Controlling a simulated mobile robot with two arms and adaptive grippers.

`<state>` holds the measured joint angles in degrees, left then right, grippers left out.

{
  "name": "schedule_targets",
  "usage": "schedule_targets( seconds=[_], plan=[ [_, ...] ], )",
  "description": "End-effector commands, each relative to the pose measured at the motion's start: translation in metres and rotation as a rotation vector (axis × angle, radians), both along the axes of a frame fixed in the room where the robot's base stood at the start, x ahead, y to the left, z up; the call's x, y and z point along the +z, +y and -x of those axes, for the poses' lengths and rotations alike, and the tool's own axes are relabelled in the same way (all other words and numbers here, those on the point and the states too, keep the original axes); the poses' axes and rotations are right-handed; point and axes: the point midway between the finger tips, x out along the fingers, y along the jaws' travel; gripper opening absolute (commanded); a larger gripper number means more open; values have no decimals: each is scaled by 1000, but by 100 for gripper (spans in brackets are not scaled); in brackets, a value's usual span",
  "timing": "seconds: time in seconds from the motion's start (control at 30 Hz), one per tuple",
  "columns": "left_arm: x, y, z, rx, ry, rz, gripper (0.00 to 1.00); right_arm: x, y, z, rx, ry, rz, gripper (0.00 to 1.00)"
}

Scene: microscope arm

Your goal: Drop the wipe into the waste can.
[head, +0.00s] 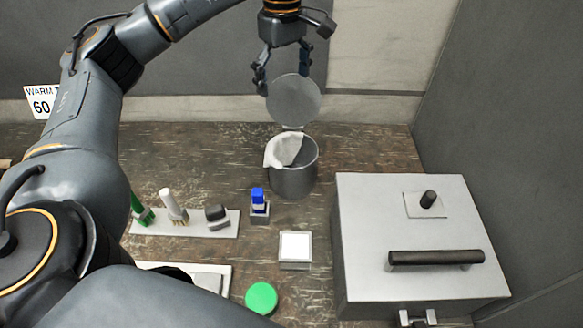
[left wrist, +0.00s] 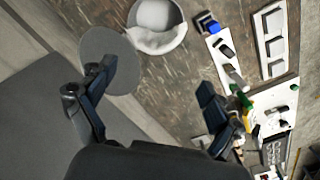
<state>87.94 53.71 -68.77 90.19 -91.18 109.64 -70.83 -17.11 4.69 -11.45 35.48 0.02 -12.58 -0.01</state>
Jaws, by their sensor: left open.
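The grey waste can (head: 294,181) stands upright on the brown bench. Its round lid (head: 293,99) is raised open behind it. The white wipe (head: 287,149) is in the can's mouth, with part of it lying over the left rim; how deep it reaches is hidden. In the left wrist view, the can (left wrist: 180,37) and white wipe (left wrist: 157,14) are at the top, with the lid (left wrist: 112,70) beside them. My left gripper (head: 284,78) is open and empty, above and behind the can near the lid. It also shows in the left wrist view (left wrist: 157,80). My right gripper is not in view.
A silver box (head: 365,235) with a black handle stands at the right. A brush rack (head: 190,224), a blue-capped bottle (head: 258,200), a white square pad (head: 295,247) and a green disc (head: 261,298) are in front of the can. A wall is behind.

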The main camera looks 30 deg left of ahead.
Motion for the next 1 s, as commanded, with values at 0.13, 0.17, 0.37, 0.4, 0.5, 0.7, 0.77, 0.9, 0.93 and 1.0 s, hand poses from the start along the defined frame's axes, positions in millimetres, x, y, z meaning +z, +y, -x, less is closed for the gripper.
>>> schedule_targets(
  seconds=[0.13,0.17,0.37,0.4,0.5,0.7,0.77,0.9,0.93,1.0],
  plan=[
    [33,-1,-1,-1,-7,2,91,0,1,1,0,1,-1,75],
    [41,-1,-1,-1,-7,2,91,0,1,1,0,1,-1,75],
    [79,0,-1,1,-7,-1,91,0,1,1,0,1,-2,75],
    [84,0,0,1,-6,0,91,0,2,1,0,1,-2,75],
    [94,0,0,-1,-3,-1,91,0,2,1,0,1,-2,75],
    [105,0,0,-1,-2,1,91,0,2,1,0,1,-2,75],
    [106,0,0,-1,-1,0,91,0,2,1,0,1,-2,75],
    [106,0,0,-1,-1,0,91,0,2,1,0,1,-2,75],
    [106,0,0,-1,-1,0,91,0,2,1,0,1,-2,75],
    [106,0,0,-1,-1,0,91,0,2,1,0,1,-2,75]
  ],
)
